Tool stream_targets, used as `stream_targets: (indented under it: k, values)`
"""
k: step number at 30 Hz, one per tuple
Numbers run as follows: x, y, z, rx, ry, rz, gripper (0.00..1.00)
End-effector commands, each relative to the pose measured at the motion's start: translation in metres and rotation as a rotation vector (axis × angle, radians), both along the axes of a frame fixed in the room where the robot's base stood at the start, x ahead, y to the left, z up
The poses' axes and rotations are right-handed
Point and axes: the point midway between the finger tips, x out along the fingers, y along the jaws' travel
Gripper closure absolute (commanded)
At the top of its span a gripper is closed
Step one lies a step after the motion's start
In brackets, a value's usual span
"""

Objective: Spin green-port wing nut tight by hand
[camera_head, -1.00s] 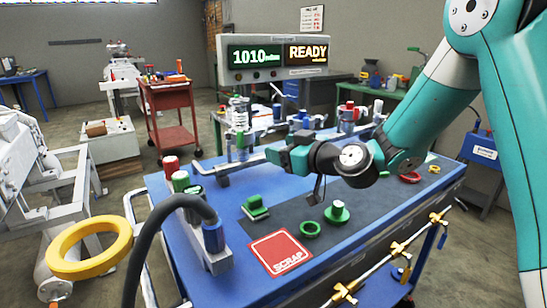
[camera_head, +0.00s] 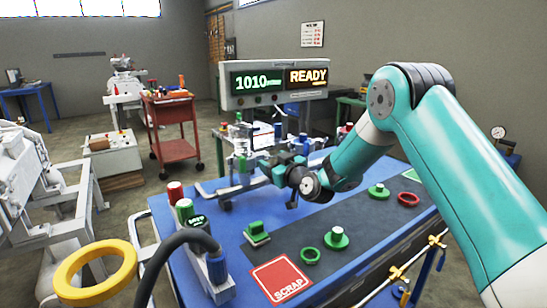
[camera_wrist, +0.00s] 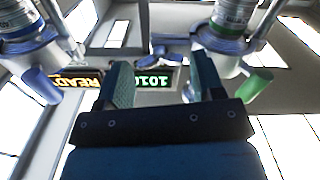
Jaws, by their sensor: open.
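In the wrist view, which looks upside down, a metal fitting with a green-ended port (camera_wrist: 257,84) stands to the right of my gripper (camera_wrist: 163,78). A similar fitting with a blue-ended port (camera_wrist: 42,86) is to the left. My gripper's two fingers are apart, with nothing between them. In the head view my gripper (camera_head: 284,166) is above the far side of the blue bench, close to the fittings, and partly covers them. I cannot make out a wing nut clearly in either view.
The lit display (camera_head: 276,81) reads 1010 and READY behind the fittings. On the bench are a green block (camera_head: 257,234), a green ring (camera_head: 309,256), green flanged parts (camera_head: 336,239), a red ring (camera_head: 408,199) and a red SCRAP square (camera_head: 281,279). A dark hose (camera_head: 160,250) arches at the front left.

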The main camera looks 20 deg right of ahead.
Motion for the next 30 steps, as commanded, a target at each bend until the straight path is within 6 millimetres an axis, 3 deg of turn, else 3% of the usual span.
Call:
stream_targets:
  k: [10, 14, 15, 30]
  values:
    - [0.004, 0.0012, -0.0004, 0.001, 0.0, -0.001, 0.41]
    - [0.0039, 0.0013, -0.0003, 0.001, 0.0, -0.001, 0.7]
    - [0.0038, 0.0013, -0.0003, 0.001, 0.0, 0.0, 0.73]
    - [0.0035, 0.0019, -0.0008, 0.127, 0.04, 0.0, 0.73]
